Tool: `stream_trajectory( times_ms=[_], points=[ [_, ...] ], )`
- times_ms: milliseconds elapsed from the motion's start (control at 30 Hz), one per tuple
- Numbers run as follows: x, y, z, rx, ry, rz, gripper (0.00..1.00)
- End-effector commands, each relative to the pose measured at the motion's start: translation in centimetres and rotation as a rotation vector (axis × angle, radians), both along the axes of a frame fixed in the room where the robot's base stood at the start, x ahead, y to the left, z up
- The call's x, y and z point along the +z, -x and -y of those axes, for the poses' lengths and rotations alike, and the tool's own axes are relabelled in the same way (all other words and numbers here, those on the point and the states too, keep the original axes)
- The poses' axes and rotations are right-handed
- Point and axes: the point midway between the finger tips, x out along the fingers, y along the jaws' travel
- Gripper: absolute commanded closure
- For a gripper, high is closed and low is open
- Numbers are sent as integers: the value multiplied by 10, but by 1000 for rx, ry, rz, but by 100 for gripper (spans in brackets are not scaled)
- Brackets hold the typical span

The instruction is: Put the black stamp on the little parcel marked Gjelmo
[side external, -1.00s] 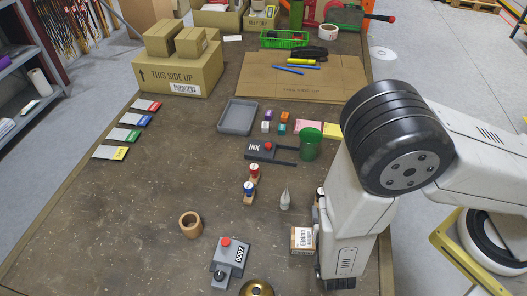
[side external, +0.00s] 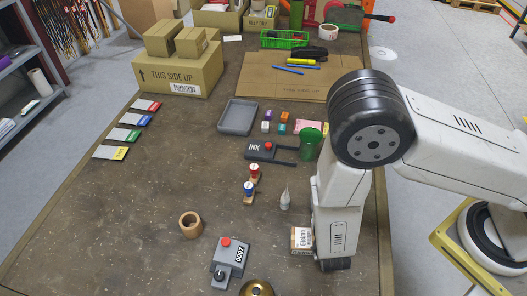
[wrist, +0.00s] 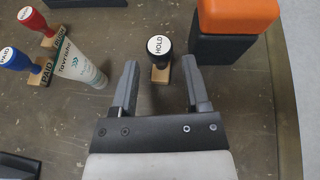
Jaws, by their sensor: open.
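The black stamp (wrist: 159,62), with a round white top reading HOLD and a wooden block, stands in the wrist view just ahead of my gripper. My gripper (wrist: 161,84) is open, with one finger on each side of the line to the stamp and nothing between them. In the side external view the stamp and my fingers are hidden behind my arm. The little parcel (side external: 301,239), a small box with a white label that seems to read Gjelmo, sits left of my arm's lower end. It is not recognisable in the wrist view.
A red stamp (side external: 254,173), a blue stamp (side external: 249,192) and a pale tube (side external: 285,200) stand left of my arm. An orange block (wrist: 238,15) on a dark base is close right of the black stamp. The table's middle left is clear.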

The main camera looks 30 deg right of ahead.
Motion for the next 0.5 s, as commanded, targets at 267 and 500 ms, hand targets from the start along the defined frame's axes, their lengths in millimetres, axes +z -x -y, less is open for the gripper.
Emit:
stream_trajectory(
  times_ms=[267,500],
  points=[
    [-10,-20,15,-3,1,1,41],
    [-13,-26,19,0,0,1,41]
  ],
)
